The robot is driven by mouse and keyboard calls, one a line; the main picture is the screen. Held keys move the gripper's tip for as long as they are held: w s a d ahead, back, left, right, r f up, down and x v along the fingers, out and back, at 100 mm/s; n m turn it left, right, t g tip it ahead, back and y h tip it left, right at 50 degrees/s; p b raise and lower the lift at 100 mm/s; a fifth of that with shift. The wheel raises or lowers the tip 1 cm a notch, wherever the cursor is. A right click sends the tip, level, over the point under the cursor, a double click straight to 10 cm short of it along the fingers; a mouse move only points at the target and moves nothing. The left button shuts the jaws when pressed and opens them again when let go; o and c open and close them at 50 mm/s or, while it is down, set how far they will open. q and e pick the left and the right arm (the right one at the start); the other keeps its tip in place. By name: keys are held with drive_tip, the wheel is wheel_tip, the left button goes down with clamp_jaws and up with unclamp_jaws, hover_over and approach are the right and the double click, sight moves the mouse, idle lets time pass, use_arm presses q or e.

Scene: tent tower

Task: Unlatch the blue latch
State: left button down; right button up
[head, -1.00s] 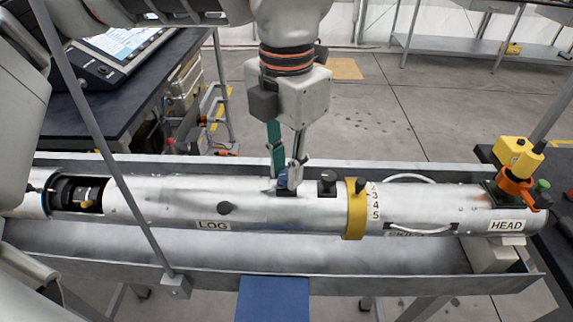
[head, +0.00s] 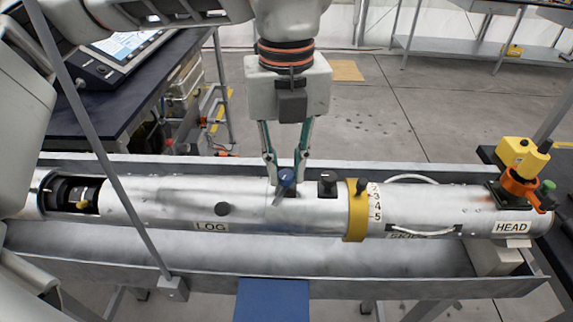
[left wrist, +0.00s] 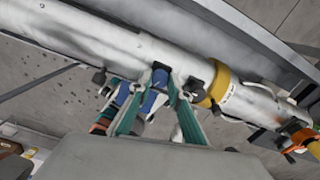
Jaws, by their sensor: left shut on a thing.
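The blue latch (head: 287,178) is a small knob with a handle on top of the long silver tube (head: 150,203), near the tube's middle. My left gripper (head: 285,182) comes down from above and is shut on the blue latch, with a green-sided finger on each side. The left wrist view also shows the blue latch (left wrist: 160,78) between the fingers, against the tube. The fingers hide part of the latch. My right gripper is not in view.
A black latch (head: 327,183) and a yellow ring (head: 356,212) sit just right of the blue latch. The tube lies in a metal trough (head: 200,262). A thin grey post (head: 112,175) stands in front at the left. A yellow-and-orange device (head: 522,168) is at the right end.

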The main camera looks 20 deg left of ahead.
sight(286, 174)
use_arm(q)
drive_tip(key=shift+w+r+n, duration=0.1)
drive_tip(key=shift+n, duration=2.1)
drive_tip(key=c, duration=1.9)
unclamp_jaws()
wheel_tip(286, 174, up, 12)
drive_tip(key=shift+f, duration=0.1)
